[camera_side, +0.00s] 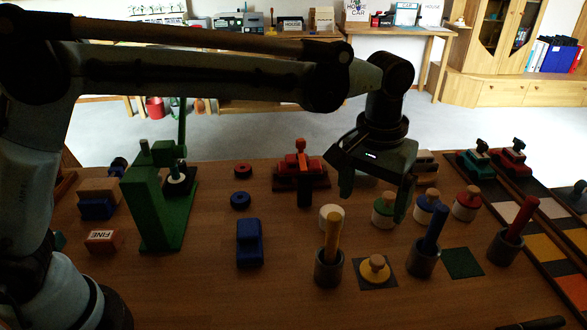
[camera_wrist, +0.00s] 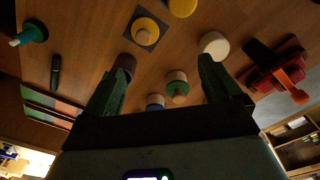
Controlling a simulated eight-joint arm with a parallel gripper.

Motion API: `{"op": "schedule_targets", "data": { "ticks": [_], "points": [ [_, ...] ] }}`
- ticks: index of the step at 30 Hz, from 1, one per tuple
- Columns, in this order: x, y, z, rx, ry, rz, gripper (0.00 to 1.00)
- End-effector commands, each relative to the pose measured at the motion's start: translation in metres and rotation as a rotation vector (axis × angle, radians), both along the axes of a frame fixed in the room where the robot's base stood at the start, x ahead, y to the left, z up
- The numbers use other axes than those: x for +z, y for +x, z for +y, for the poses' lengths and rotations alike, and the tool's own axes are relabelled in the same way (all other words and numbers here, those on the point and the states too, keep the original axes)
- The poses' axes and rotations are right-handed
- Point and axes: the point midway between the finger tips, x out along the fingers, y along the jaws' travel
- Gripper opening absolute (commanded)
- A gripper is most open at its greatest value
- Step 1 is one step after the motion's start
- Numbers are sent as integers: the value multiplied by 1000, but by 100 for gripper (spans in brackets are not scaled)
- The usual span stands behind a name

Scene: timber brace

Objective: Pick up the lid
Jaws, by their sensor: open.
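A yellow lid (camera_side: 375,268) with a round wooden knob lies on a dark square on the table; the wrist view shows it (camera_wrist: 146,29) beyond my fingertips. A white jar (camera_side: 331,217) without a lid stands behind it, and shows near the right finger in the wrist view (camera_wrist: 214,45). My gripper (camera_side: 374,196) is open and empty, pointing down above the jar row, behind the yellow lid in the side view. A white jar with a green lid (camera_side: 384,208) appears partly behind a finger; in the wrist view it (camera_wrist: 177,84) shows between the fingers (camera_wrist: 165,68).
Jars with a blue lid (camera_side: 428,205) and a red lid (camera_side: 467,203) stand right. Cups hold upright yellow (camera_side: 333,236), blue (camera_side: 434,229) and red (camera_side: 521,217) rods around the lid. A dark green square (camera_side: 463,263) lies bare. A green press (camera_side: 160,210) stands left.

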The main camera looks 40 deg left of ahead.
Motion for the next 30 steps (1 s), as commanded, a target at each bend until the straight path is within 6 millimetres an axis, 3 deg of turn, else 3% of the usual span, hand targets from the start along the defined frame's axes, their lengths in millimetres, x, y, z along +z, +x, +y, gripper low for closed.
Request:
{"op": "schedule_targets", "data": {
  "ticks": [3,7,19,30],
  "points": [
    [-12,0,-21,-2,19,33,91],
    [-19,-1,-31,0,29,49,91],
    [-75,-1,-32,1,30,51,91],
    [-108,0,-34,0,30,51,91]
  ]
}}
